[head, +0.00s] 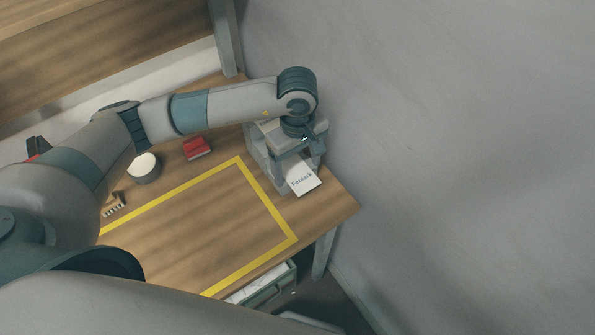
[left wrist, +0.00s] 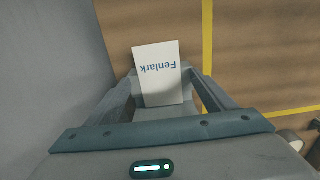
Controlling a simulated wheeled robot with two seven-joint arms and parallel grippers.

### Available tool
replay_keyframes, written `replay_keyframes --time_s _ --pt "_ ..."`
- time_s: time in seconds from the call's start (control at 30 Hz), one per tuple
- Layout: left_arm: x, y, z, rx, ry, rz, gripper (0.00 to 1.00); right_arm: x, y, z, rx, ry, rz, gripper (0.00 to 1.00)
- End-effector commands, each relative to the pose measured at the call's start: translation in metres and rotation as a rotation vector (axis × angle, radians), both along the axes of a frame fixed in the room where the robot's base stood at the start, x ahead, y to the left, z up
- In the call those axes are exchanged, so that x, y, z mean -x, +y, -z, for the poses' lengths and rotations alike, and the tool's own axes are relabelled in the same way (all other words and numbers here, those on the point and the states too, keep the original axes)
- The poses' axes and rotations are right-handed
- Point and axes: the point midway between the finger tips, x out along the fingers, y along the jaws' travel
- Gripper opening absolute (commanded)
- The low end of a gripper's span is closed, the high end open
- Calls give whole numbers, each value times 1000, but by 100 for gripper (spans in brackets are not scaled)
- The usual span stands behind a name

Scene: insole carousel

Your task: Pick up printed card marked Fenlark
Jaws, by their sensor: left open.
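The white printed card (head: 304,180) marked Fenlark is at the right end of the wooden table, close to the grey wall. It also shows in the left wrist view (left wrist: 158,72), where its lettering is upside down. My left gripper (head: 300,163) is over the card and open, pointing down. In the left wrist view the grey fingers stand to either side of the card, with gaps, and do not grip it. Whether the card rests on the table or on a grey support is partly hidden by the gripper. My right gripper is not in view.
Yellow tape (head: 268,199) outlines a clear area on the wooden table (head: 200,225). A red object (head: 197,148), a round white-topped tub (head: 145,168) and a small brush-like item (head: 114,204) stand left of the gripper. An open drawer (head: 272,288) is below the front edge.

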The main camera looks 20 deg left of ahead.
Motion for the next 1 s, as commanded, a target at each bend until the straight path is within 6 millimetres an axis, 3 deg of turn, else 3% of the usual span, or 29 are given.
replay_keyframes --time_s 0.17,0.37,0.77,1.0 --pt "0 0 0 0 0 0 77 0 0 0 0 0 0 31" --pt "0 0 -1 0 0 0 34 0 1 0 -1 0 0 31" --pt "0 0 -1 1 -1 0 33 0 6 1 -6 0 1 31" --pt "-1 0 -13 0 -2 1 33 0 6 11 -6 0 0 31"
